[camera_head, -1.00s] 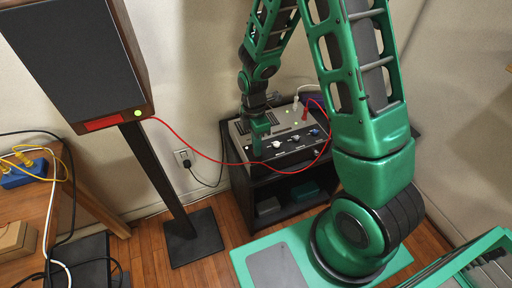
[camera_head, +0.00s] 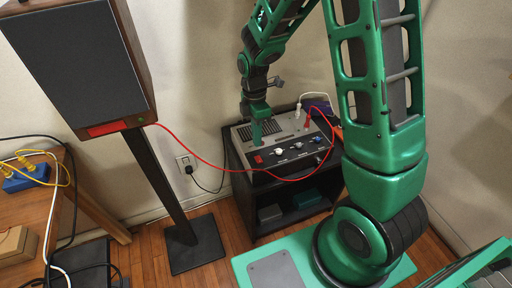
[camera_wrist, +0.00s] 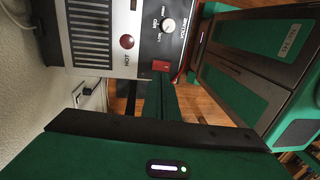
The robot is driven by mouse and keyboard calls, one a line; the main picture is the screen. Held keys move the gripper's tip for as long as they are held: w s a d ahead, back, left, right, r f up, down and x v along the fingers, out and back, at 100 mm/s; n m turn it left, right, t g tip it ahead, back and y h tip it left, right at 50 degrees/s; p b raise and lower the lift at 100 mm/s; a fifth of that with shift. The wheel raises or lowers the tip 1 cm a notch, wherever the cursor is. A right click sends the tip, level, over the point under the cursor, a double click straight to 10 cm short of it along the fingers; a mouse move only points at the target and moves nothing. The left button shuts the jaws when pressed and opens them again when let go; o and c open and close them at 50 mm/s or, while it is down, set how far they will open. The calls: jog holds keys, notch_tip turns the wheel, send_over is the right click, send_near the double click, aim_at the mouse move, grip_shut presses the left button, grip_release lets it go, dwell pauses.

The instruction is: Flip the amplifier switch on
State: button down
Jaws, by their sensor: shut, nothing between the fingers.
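The amplifier (camera_head: 289,168) is a grey unit with a dark sloped front on a black stand. Its red rocker switch (camera_head: 258,159) is at the left end of the front, beside a row of knobs. In the wrist view the switch (camera_wrist: 161,66) shows beside the volume knob, just past my fingertips. Which way it is tilted I cannot tell. My gripper (camera_head: 257,142) is shut and empty, above the amplifier's left part, apparently clear of the switch. It also shows in the wrist view (camera_wrist: 160,88).
A red cable (camera_head: 205,162) runs from the speaker (camera_head: 75,60) across the amplifier's front. White and red plugs stand at its back right. A wall outlet (camera_head: 185,163) is to the left. A wooden table (camera_head: 62,200) with a blue box stands far left.

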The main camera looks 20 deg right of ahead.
notch_tip(320, 180, up, 8)
jog(key=f, duration=0.1)
send_over(260, 162)
jog(key=w, duration=0.4)
jog(key=shift+r, duration=0.3)
jog(key=shift+s, duration=0.85)
jog(key=f, duration=0.4)
jog(key=s+f, duration=0.1)
jog(key=f, duration=0.9)
jog(key=shift+s, duration=0.35)
